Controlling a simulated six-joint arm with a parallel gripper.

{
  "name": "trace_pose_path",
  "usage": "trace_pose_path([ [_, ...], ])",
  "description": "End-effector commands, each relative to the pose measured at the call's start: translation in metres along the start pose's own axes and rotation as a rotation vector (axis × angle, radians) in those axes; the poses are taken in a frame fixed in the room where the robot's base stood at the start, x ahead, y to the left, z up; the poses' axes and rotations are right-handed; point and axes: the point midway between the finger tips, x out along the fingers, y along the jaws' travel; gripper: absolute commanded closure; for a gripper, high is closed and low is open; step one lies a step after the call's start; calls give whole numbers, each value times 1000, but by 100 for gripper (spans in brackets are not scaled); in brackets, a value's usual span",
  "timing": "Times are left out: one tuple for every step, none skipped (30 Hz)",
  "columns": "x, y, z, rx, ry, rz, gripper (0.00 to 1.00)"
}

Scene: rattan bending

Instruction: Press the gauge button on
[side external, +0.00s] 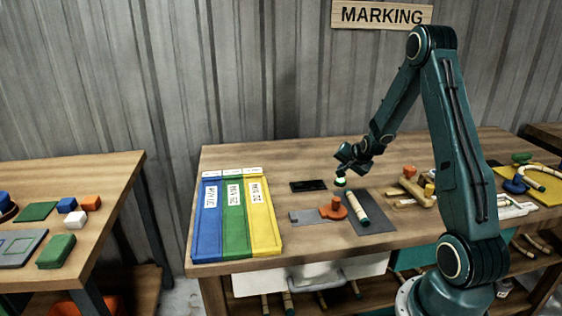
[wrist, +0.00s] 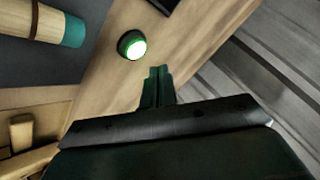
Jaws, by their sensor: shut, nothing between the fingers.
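The gauge button (side external: 340,182) is a small round button with a green rim on the wooden bench, just right of a black display panel (side external: 308,186). In the wrist view the button (wrist: 132,46) has a bright white-green, lit-looking cap. My gripper (side external: 341,172) is low over the bench, close above the button in the side view. In the wrist view its fingers (wrist: 158,74) are shut together and empty, and the button shows apart from their tips. I cannot tell from the side view whether they touch.
A rattan pole (side external: 357,207) lies on a dark mat (side external: 376,219) in front of the button, near an orange clamp (side external: 334,209). Blue, green and yellow trays (side external: 264,228) stand at the left. Wooden fixtures (side external: 412,190) lie to the right. Bare wood surrounds the button.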

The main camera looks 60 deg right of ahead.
Motion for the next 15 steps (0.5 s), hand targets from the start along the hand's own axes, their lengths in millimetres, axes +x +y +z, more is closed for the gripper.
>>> trace_pose_path([
  [-3,-2,-2,0,2,-2,100],
  [-4,-4,-4,0,3,-2,100],
  [-6,-5,-5,0,2,-2,100],
  [-8,-6,-6,0,2,-1,100],
  [-9,-7,-7,0,2,-1,100],
  [-11,-8,-9,0,2,-2,100],
  [-13,-10,-10,0,3,-2,100],
  [-14,-11,-11,0,2,-2,100],
  [-16,-12,-12,0,2,-1,100],
  [-17,-13,-13,0,2,-1,100],
  [-18,-13,-13,0,2,-1,100],
  [-19,-14,-14,0,2,-1,100],
  [-20,-14,-14,1,1,-1,100],
  [-20,-15,-15,1,1,-1,100],
  [-21,-15,-15,1,1,-1,100],
])
